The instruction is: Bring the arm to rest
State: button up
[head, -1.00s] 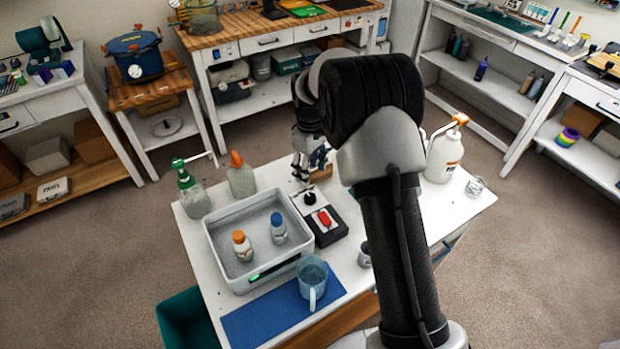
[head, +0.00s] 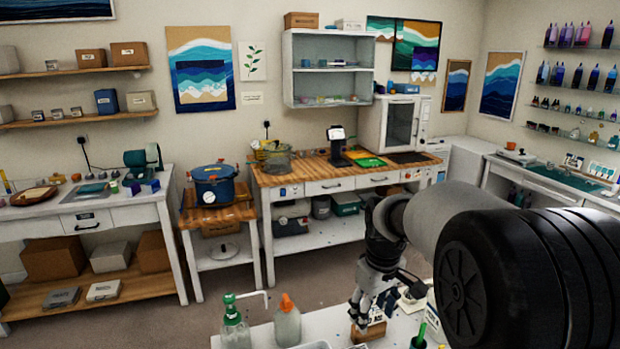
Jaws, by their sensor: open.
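My gripper (head: 368,312) hangs fingers down over the far part of the white worktable (head: 318,328), in the lower middle of the head view. Its fingers are apart, just above or in front of a small wooden block or holder (head: 370,331); I cannot tell whether they touch it. Nothing shows held between them. My arm comes in from the lower right and covers much of that corner. Most of the worktable lies below the picture's edge.
A pump bottle with a green top (head: 233,322) and a bottle with an orange cap (head: 287,320) stand left of my gripper. A blue pot (head: 215,186) sits on a small wooden-topped stand. A wooden-topped bench (head: 320,172) runs along the back wall. Open floor lies between.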

jog(key=s+r+m+t, duration=0.15)
jog(key=s+r, duration=0.35)
jog(key=s, duration=0.6)
jog(key=s+r+m+t, duration=0.1)
jog(key=s+r+m, duration=0.3)
jog(key=s, duration=0.6)
jog(key=s+f, duration=0.1)
jog(key=s, duration=0.7)
jog(key=shift+s+t, duration=0.2)
jog(key=shift+t, duration=0.25)
jog(key=shift+m, duration=0.25)
